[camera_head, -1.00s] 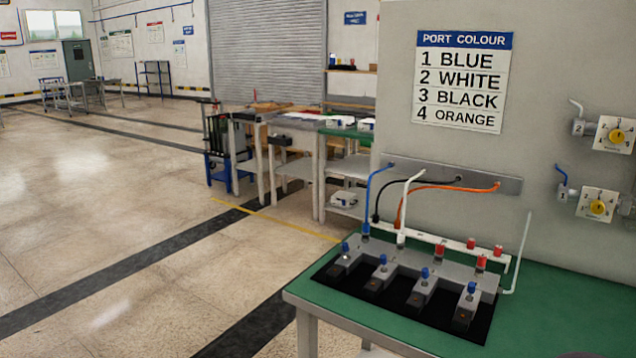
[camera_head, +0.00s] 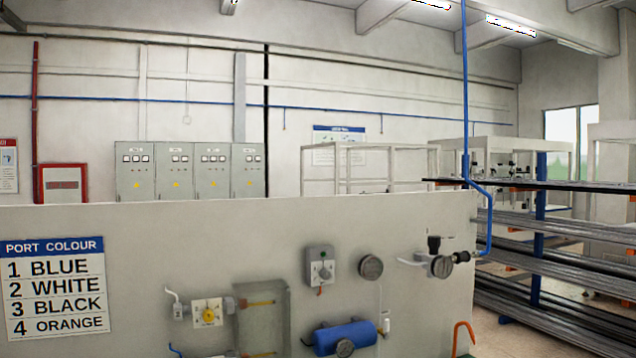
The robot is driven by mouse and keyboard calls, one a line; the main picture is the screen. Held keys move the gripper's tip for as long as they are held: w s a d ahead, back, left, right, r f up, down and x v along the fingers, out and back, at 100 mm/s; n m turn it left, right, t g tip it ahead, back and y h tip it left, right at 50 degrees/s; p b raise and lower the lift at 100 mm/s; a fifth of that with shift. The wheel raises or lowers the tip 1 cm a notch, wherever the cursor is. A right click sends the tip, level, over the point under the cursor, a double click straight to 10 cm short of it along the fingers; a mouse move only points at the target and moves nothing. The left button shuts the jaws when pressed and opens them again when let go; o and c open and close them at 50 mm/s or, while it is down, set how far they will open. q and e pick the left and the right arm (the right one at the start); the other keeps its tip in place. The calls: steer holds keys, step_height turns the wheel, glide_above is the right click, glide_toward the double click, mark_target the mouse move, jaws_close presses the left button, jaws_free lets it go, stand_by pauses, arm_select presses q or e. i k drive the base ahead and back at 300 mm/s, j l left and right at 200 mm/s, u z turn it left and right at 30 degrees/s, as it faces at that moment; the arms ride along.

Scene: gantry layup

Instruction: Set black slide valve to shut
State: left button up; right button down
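Neither of my grippers is in view. A fitting with a black upright handle (camera_head: 434,245) and a black end piece (camera_head: 461,257) sits at the upper right of the grey panel (camera_head: 250,230), where a blue pipe (camera_head: 467,120) comes down. Whether this is the black slide valve, and how it is set, I cannot tell. The port colour sign (camera_head: 55,286) at lower left lists 1 blue, 2 white, 3 black and 4 orange. The bench with the manifold is out of view.
The panel also bears a yellow-knobbed valve (camera_head: 208,313), a grey switch box (camera_head: 320,267), a round gauge (camera_head: 371,267), a blue cylinder (camera_head: 345,337) and an orange hook (camera_head: 465,336). Racks of long bars (camera_head: 540,260) stand to the right. Grey cabinets (camera_head: 190,170) stand behind.

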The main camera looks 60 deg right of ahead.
mark_target(464, 256)
steer(key=z, duration=2.7)
